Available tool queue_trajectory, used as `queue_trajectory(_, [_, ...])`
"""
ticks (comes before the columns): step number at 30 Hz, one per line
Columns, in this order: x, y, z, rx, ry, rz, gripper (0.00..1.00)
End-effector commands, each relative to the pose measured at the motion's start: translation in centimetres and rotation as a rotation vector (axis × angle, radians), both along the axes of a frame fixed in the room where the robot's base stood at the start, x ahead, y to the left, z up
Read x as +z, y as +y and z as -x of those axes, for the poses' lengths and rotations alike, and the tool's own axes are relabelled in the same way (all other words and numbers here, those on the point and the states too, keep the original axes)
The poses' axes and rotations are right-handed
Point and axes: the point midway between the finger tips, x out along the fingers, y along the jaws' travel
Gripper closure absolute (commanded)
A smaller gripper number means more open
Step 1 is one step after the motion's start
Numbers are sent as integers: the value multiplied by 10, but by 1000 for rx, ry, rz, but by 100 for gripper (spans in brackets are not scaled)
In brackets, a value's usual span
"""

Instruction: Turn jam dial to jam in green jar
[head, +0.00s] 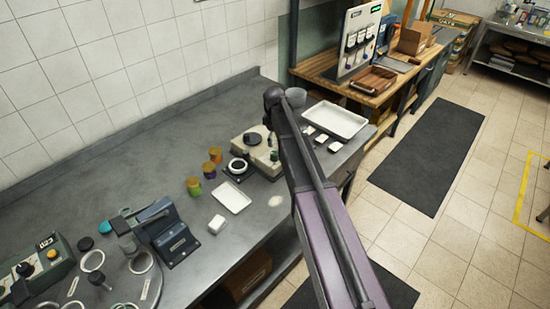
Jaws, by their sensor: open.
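Three small jars with orange-yellow lids stand in a row on the grey counter in the head view. The nearest is the green jar (194,187); a purple jar (209,172) and an orange-brown jar (215,156) stand behind it. A dark green box (40,265) at the far left has an orange knob and a small display. A beige box (258,153) with a dark round knob (252,139) stands beyond the jars. I cannot tell which is the jam dial. My arm reaches over the counter's right part; its gripper is not distinguishable, hidden behind the arm.
A white tray (232,197), a white block (217,224) and a dark blue stand (168,232) are on the counter (130,185). Several rings lie at front left. A larger white tray (336,119) is at the far end. A wooden bench (330,72) stands beyond. The floor right is mostly clear.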

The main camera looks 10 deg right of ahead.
Motion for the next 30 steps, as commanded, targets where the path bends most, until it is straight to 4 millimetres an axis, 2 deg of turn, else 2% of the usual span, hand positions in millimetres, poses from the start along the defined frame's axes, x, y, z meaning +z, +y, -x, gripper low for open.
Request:
queue_trajectory(1, [-8,0,0,0,0,0,18])
queue_trajectory(9, [-28,0,0,0,0,0,18])
queue_trajectory(30, [-74,-1,0,-1,0,0,18])
